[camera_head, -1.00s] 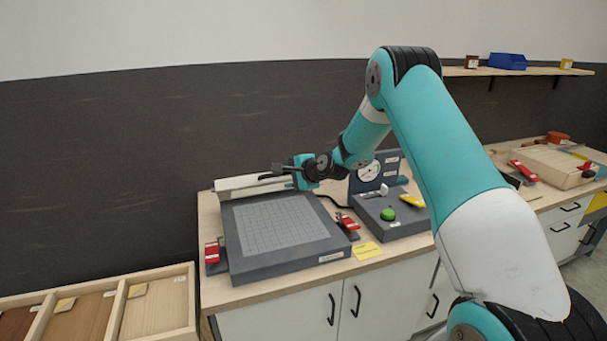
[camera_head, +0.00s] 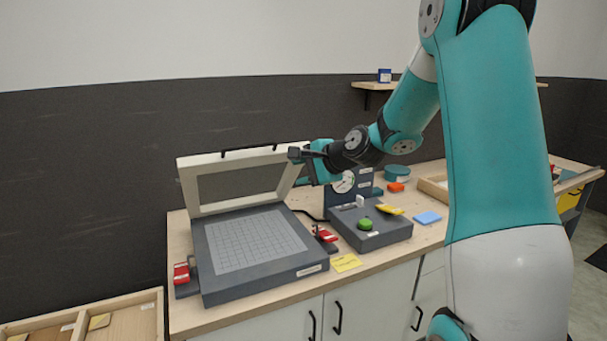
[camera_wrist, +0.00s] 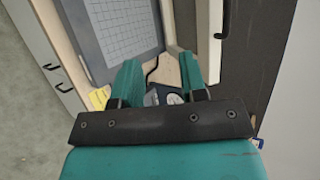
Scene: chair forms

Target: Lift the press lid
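The press has a dark grey base (camera_head: 262,275) with a light grid bed (camera_head: 255,240). Its cream-framed lid (camera_head: 205,210) stands raised and steeply tilted at the back, its window showing the dark wall. A dark handle bar (camera_head: 248,151) runs along the lid's upper edge. My gripper (camera_head: 300,158) is at the lid's upper right corner, beside the handle. In the wrist view, my teal fingers (camera_wrist: 158,62) are apart with no object clamped between them. The right finger is close to the cream lid frame; contact is unclear. The grid bed also shows in the wrist view (camera_wrist: 125,25).
Red clamps stand left (camera_head: 181,272) and right (camera_head: 327,235) of the base. A control box (camera_head: 385,240) with a green button (camera_head: 364,223) is to the right. A yellow note (camera_head: 346,262) lies at the counter front. A wooden divided tray (camera_head: 150,320) is lower left.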

